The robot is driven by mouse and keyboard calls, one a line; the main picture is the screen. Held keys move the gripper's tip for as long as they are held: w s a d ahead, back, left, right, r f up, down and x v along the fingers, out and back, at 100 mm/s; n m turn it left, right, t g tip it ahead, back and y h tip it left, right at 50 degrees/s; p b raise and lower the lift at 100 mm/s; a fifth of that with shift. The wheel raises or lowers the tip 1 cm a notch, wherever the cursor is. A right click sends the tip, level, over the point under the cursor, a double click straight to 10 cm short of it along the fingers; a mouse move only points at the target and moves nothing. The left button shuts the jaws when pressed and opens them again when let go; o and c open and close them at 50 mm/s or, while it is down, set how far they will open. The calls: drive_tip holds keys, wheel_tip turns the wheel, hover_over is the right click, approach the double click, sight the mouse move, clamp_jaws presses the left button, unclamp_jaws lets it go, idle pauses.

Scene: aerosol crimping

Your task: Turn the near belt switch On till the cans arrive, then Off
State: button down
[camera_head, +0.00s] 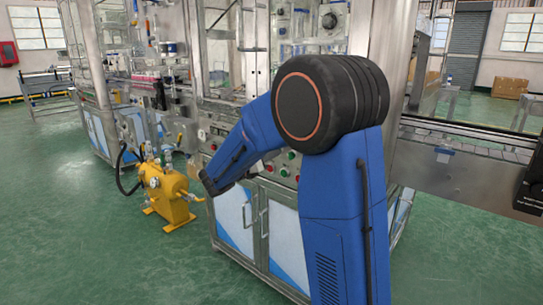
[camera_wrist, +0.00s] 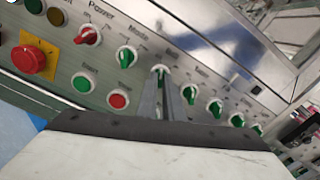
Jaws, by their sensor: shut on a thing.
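In the wrist view, my gripper (camera_wrist: 166,88) is shut on a green rotary switch (camera_wrist: 160,70), the third knob in a slanted row on the control panel. The fingers hide most of this knob, and the label above it is too blurred to read. I cannot tell which way it is turned.
Beside the held knob are a red Power knob (camera_wrist: 89,35), a green knob (camera_wrist: 126,57) and several more green knobs to the right. A green button (camera_wrist: 83,82), red button (camera_wrist: 118,99) and red emergency stop (camera_wrist: 28,60) sit close by. A yellow machine (camera_head: 168,190) stands left.

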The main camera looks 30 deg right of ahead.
drive_tip(key=m, duration=1)
drive_tip(key=shift+m, duration=0.3)
idle(0.4)
drive_tip(key=c, duration=1.9)
unclamp_jaws()
drive_tip(key=shift+a, duration=0.1)
drive_tip(key=v, duration=1.7)
drive_tip(key=shift+a, duration=0.15)
drive_tip(key=shift+s, duration=0.1)
